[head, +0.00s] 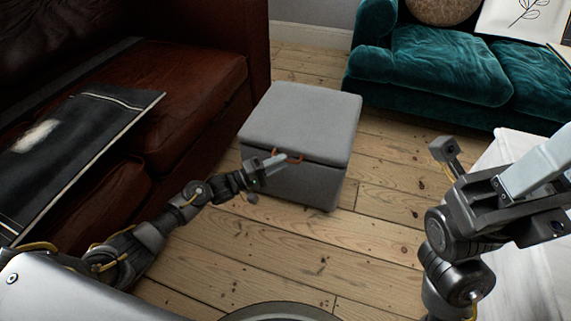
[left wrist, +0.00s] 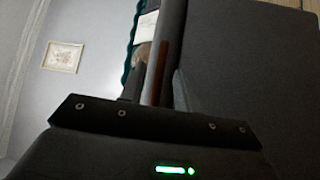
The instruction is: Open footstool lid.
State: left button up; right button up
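The grey footstool (head: 302,112) stands on the floor in the middle of the head view. Its lid (head: 300,100) lies flat and closed, with a dark seam below it. An orange-brown loop handle (head: 294,155) is on the front at the seam. My left gripper (head: 274,161) is at the handle. In the left wrist view the brown handle (left wrist: 161,72) lies between my two fingers, which stand apart with a narrow gap. Firm contact is not visible. My right arm is raised at the right, away from the footstool; its fingers are not clear.
A brown leather sofa (head: 195,75) with a dark framed panel (head: 70,150) stands close to the footstool's left. A teal sofa (head: 445,65) is behind at the right. A white surface (head: 510,150) is at the right edge. Floorboards (head: 385,195) right of the footstool are clear.

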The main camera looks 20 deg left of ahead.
pick_arm(q)
jog(key=shift+b+x, duration=0.3)
jog(key=shift+x, duration=1)
jog(key=shift+c, duration=0.4)
grip_shut()
